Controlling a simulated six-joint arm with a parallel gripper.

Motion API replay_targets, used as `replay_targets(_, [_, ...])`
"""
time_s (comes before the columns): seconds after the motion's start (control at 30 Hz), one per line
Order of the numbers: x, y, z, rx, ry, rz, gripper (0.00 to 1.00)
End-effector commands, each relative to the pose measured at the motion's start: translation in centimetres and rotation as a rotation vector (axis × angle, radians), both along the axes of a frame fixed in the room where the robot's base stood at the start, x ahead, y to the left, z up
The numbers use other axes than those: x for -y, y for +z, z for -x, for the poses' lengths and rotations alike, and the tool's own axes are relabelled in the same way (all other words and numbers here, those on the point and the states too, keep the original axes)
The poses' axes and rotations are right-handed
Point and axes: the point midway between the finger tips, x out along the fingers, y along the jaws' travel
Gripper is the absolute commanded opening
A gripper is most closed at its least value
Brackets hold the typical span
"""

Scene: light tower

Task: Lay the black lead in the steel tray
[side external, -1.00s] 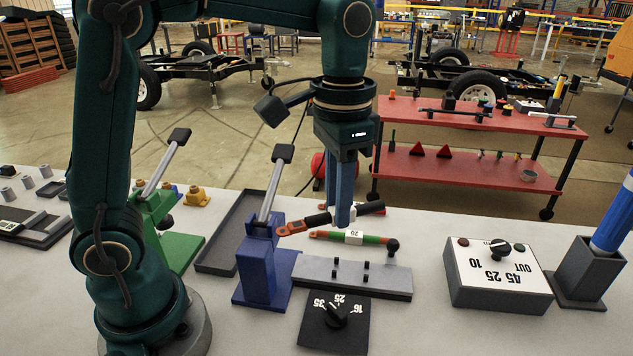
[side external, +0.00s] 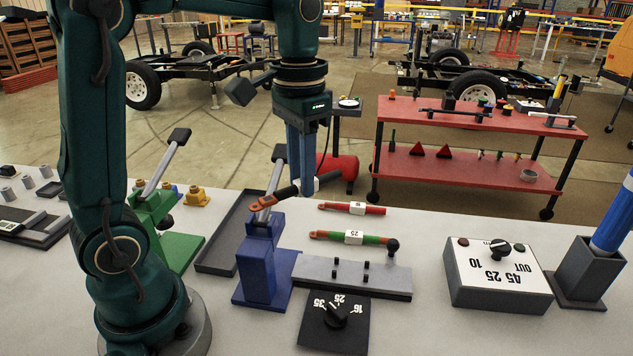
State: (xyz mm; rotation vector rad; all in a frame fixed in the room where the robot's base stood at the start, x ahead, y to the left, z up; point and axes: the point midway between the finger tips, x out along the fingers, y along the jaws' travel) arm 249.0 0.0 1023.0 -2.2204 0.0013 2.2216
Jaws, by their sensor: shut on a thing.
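The black lead (side external: 286,192) has an orange lug at its left end. My gripper (side external: 303,186), with blue fingers, is shut on the lead. It holds it tilted, with the lug end lower, above the bench near the blue lever press (side external: 258,262). A long dark grey tray with a raised rim, the steel tray (side external: 213,262), lies on the bench to the left of the press. Its inside looks empty, but the press hides part of it.
A grey fixture plate (side external: 330,273), a dial plate (side external: 335,338) and a white dial box (side external: 490,285) stand nearby. A green lever press (side external: 160,215) stands left of the tray.

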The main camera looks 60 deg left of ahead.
Motion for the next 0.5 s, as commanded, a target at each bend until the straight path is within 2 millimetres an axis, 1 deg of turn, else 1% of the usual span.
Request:
replay_targets(0.17, [0.0,0.1,-0.1,0.002,0.0,0.0,0.0])
replay_targets(0.27, [0.0,0.7,-0.1,0.003,0.0,0.0,0.0])
replay_targets(0.5, [0.0,3.9,-0.2,0.006,0.001,-0.001,0.0])
